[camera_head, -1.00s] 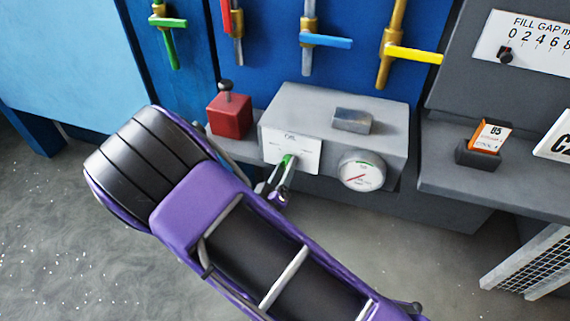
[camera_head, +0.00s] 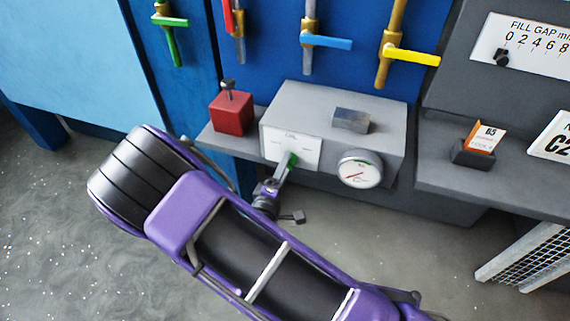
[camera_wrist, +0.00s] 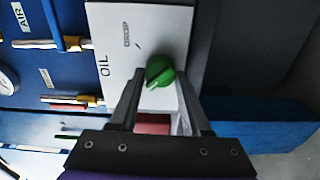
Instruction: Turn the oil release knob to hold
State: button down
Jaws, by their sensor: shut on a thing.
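The green oil knob (camera_head: 292,158) sits on a white plate (camera_head: 306,152) on the front of the grey oil box (camera_head: 388,140). The plate reads "OIL" and has smaller labels that are hard to read. My gripper (camera_head: 289,165) reaches up to the knob from below left. In the wrist view, the green knob (camera_wrist: 160,71) sits between the tips of my two fingers, which close on it. The knob's raised grip is tilted in that view. Its exact setting against the labels is unclear.
A round gauge (camera_head: 360,169) is right of the knob on the same box. A red block (camera_head: 231,113) with a small lever stands left of the box. Coloured valve handles, such as the blue one (camera_head: 326,43), hang behind. An orange card (camera_head: 487,138) stands in a holder at right.

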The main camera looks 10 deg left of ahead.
jog(key=shift+n, duration=0.4)
jog(key=shift+c, duration=1.8)
grip_release()
jog(key=shift+s, duration=0.1)
jog(key=s+a, duration=0.1)
jog(key=s, duration=1.6)
jog(key=shift+s+a, duration=0.15)
